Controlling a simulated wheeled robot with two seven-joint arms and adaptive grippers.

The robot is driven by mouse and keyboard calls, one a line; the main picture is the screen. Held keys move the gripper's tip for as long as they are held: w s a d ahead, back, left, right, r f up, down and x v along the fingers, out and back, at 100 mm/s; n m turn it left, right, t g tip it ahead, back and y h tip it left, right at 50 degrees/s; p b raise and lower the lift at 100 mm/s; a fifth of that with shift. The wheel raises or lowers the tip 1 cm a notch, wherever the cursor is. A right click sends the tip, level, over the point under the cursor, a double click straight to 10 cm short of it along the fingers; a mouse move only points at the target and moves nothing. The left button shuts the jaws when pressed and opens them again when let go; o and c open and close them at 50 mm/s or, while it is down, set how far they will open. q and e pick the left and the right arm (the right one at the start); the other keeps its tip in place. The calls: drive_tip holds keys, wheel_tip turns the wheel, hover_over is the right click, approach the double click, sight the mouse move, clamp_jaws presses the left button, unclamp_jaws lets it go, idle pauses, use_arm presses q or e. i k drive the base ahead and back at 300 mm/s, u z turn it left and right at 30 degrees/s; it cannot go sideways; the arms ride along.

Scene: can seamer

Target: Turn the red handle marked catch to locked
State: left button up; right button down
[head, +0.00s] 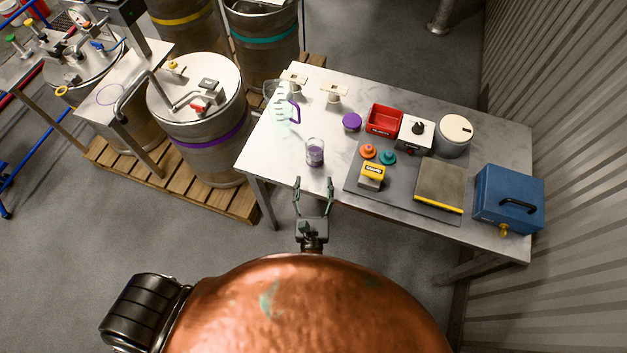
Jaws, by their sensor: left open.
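A small red handle (198,108) sits on top of the steel keg with the purple band (208,140), at the left. It is beside a small grey box and a bent metal pipe. No marking on it can be read, so I cannot tell whether it is the catch or how it is set. My left gripper (314,184) is open and empty, fingers pointing away from me. It is in front of the table's near edge, well to the right of the keg and apart from the red handle. My right gripper is not in view.
The table (290,130) holds a glass with purple content (315,152), a clear jug (282,105), a red bin (384,120), a black-knobbed white box (415,132) and a blue case (508,198). Kegs stand on a wooden pallet (225,199). Floor is clear front left.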

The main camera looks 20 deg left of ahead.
sight(198, 108)
drive_tip(key=u, duration=1.45)
